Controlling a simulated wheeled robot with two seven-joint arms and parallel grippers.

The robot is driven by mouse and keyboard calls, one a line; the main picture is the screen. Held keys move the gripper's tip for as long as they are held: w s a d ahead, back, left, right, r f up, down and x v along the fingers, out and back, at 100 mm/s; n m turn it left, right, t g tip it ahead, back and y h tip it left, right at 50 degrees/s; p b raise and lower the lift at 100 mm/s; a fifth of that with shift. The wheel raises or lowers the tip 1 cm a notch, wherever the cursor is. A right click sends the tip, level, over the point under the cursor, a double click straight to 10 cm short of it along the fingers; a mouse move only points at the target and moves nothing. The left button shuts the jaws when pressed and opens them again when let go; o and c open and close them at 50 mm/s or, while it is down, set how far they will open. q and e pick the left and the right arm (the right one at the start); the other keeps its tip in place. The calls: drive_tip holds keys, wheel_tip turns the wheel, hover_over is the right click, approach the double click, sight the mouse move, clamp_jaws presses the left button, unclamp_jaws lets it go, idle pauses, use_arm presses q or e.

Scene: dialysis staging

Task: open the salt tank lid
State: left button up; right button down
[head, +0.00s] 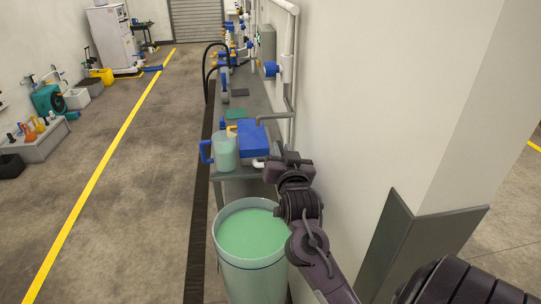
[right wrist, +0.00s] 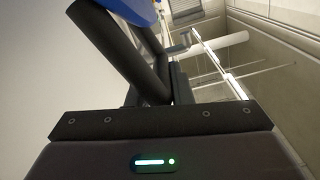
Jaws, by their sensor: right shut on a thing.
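The round, pale tank (head: 252,270) stands low in front of the bench. Its top shows a mint-green surface inside a pale rim; I cannot tell how deep that lies. A blue, flat-sided piece (head: 254,138), seemingly the lid, shows above and beyond the tank. My right gripper (head: 272,172) is beside its lower right edge, over the tank's far side. In the right wrist view its dark fingers (right wrist: 140,60) close toward a blue rounded edge (right wrist: 138,8), and it is shut on it. The exact contact is hidden. My left gripper is out of view.
A grey bench (head: 256,98) with fittings runs along the wall. A clear greenish jug (head: 225,153) with a blue handle stands near its front end. A wall corner (head: 408,225) with a grey guard is close on the right. The floor to the left is open.

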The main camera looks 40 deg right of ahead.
drive_tip(key=shift+s+d+f, duration=0.15)
drive_tip(key=shift+d+f, duration=0.1)
drive_tip(key=shift+f, duration=0.05)
drive_tip(key=c, duration=1.4)
unclamp_jaws()
drive_tip(key=shift+c, duration=0.2)
drive_tip(key=shift+o, duration=0.4)
drive_tip(key=shift+s+d+r, duration=0.1)
drive_tip(key=b+v, duration=0.2)
drive_tip(key=v, duration=0.5)
drive_tip(key=shift+s+a+b, duration=0.25)
drive_tip(key=shift+s+b, duration=0.05)
drive_tip(key=shift+b, duration=0.1)
